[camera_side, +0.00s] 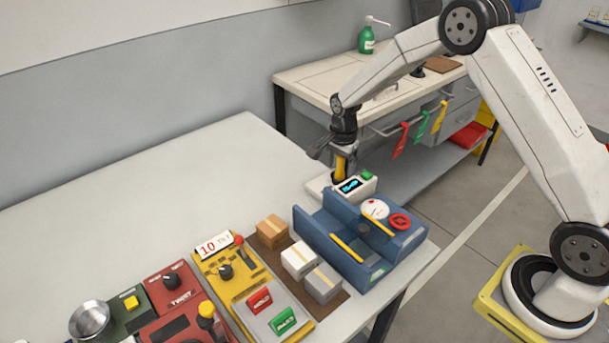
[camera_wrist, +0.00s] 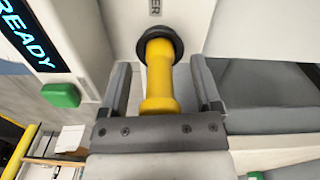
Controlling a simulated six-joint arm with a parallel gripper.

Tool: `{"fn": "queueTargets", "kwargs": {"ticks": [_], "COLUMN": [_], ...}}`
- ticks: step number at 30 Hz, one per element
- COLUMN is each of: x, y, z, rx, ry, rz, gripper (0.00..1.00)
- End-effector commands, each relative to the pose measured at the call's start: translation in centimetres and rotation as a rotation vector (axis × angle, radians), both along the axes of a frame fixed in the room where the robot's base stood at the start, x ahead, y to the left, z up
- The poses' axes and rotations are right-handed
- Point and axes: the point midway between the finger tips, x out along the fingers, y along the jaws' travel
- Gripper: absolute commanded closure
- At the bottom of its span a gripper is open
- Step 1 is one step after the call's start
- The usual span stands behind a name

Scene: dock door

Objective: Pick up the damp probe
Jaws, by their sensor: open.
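The damp probe has a yellow handle (camera_wrist: 159,78) with a black collar, and stands in a white meter unit (camera_side: 319,186). The unit has a dark screen reading READY (camera_wrist: 28,33) and a green button (camera_wrist: 61,95). In the side view the yellow handle (camera_side: 340,168) shows just below my wrist. My gripper (camera_wrist: 160,88) is open, with one finger on each side of the handle and a visible gap on both sides. The lower end of the probe is hidden in the unit.
A blue dock model (camera_side: 384,272) with yellow bars stands right in front of the unit. Several small boxes (camera_side: 299,260), a yellow panel (camera_side: 226,268) and red and green panels sit to the left. The back left of the table (camera_side: 170,170) is clear. A second bench (camera_side: 330,75) stands behind.

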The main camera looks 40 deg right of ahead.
Motion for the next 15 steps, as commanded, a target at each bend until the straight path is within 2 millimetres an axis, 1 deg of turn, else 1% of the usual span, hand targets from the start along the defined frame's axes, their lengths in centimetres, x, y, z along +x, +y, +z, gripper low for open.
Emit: {"fn": "queueTargets", "kwargs": {"ticks": [4, 5, 6, 8, 9, 11, 12, 13, 15], "x": [0.01, 0.01, 0.01, 0.01, 0.01, 0.01, 0.01, 0.01, 0.02], "y": [0.00, 0.00, 0.00, 0.00, 0.00, 0.00, 0.00, 0.00, 0.00], "z": [0.03, 0.03, 0.03, 0.03, 0.04, 0.04, 0.04, 0.04, 0.05], "rx": [0.000, 0.000, 0.000, 0.000, 0.000, 0.000, 0.000, 0.000, 0.000], "ry": [0.000, 0.000, 0.000, 0.000, 0.000, 0.000, 0.000, 0.000, -0.001], "rz": [0.000, 0.000, 0.000, 0.000, 0.000, 0.000, 0.000, 0.000, 0.000], "gripper": [0.19, 0.22, 0.35, 0.54, 0.67, 0.86, 0.98, 1.00, 1.00]}}
